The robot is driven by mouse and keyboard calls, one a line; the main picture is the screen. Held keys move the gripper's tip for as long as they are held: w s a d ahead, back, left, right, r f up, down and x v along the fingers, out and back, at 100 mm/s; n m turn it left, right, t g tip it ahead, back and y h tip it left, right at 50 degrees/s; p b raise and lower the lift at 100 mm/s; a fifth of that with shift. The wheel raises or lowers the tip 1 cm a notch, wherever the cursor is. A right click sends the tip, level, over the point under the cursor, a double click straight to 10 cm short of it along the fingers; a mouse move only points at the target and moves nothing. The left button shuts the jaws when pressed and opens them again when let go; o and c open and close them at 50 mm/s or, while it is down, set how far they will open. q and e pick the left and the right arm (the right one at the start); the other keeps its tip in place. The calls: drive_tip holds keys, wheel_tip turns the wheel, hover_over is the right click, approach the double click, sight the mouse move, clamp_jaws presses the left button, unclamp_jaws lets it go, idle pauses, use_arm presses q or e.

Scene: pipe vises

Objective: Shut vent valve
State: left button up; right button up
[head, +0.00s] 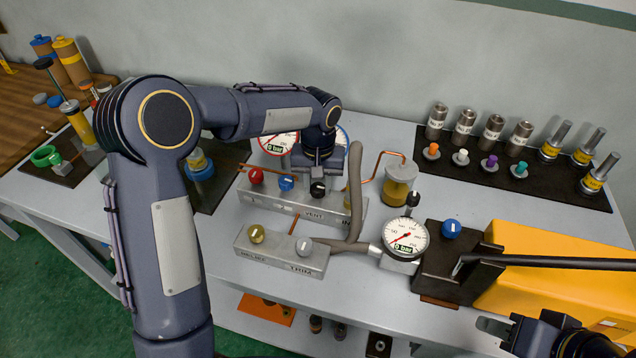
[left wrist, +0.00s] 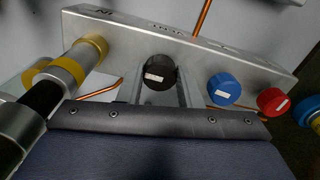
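In the left wrist view, the black knob (left wrist: 160,72) sits between the two fingers (left wrist: 162,88), one on each side. The fingers are apart; I cannot make out firm contact. My right gripper (head: 496,330) is at the lower right, far from the manifold, its opening unclear.
Blue (head: 286,183) and red (head: 255,176) knobs stand left of the vent knob. A front block (head: 282,257) carries yellow and grey knobs. Dial gauges (head: 405,238) read 0 bar.

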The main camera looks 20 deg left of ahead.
use_arm(q)
drive_tip(key=shift+c, duration=1.4)
drive_tip(key=m, duration=0.3)
drive_tip(key=shift+r+m+p, duration=0.1)
drive_tip(key=shift+m+p, duration=0.2)
drive_tip(key=shift+m, duration=0.1)
drive_tip(key=m, duration=0.4)
drive_tip(key=shift+m+p, duration=0.3)
drive_tip(key=shift+p, duration=0.05)
drive_tip(key=m, duration=0.4)
drive_tip(key=shift+w+p, duration=0.1)
drive_tip(key=shift+p, duration=0.25)
drive_tip(key=shift+m+p, duration=0.4)
drive_tip(key=shift+m, duration=2.1)
drive_tip(key=shift+a, duration=0.1)
